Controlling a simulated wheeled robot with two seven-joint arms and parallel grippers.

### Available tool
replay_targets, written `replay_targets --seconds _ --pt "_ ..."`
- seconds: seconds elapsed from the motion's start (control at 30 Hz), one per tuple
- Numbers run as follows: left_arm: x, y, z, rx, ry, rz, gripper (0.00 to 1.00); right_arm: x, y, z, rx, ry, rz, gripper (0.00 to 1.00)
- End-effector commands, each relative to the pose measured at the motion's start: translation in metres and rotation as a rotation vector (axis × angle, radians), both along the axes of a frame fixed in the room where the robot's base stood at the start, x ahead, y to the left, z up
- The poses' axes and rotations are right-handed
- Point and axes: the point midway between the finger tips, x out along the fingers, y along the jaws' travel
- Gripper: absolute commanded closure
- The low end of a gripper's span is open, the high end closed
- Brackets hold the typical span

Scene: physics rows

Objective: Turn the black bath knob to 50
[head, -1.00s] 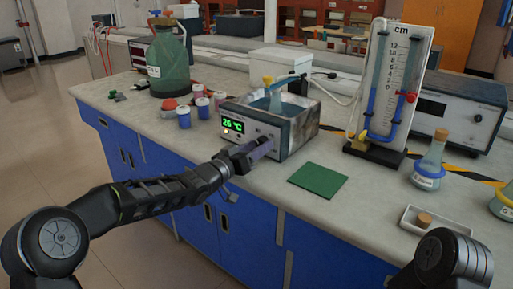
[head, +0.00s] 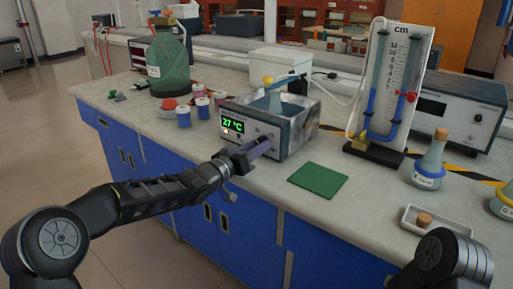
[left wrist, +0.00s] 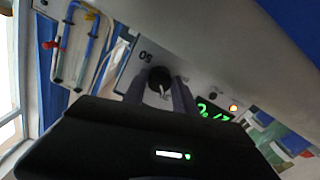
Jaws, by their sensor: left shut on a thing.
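The water bath (head: 298,128) is a metal box on the bench with a flask standing in it. Its green display (head: 233,125) reads 27 °C. The black bath knob (left wrist: 160,78) shows in the left wrist view on the front panel, with a pale pointer line and a "50" mark printed near it. My left gripper (head: 262,148) reaches the panel's right part and is shut on the knob; its fingers (left wrist: 172,97) lie at the knob in the left wrist view. In the head view the gripper hides most of the knob. My right gripper is out of view; only part of my right arm shows.
A manometer board (head: 391,85) and a blue-ringed flask (head: 429,165) stand right.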

Motion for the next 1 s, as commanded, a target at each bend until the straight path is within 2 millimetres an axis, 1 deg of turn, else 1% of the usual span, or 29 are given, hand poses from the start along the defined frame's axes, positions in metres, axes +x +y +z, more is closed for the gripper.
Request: replay_targets --seconds 0.27,0.7,1.0 --pt "0.0 0.0 -0.002 0.106 -0.077 0.0 1.0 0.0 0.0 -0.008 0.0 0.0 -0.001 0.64" --pt "0.0 0.0 -0.001 0.365 -0.267 -0.001 1.0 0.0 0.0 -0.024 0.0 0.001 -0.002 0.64" --pt "0.0 0.0 -0.001 0.466 -0.339 -0.001 1.0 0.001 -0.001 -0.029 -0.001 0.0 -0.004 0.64"
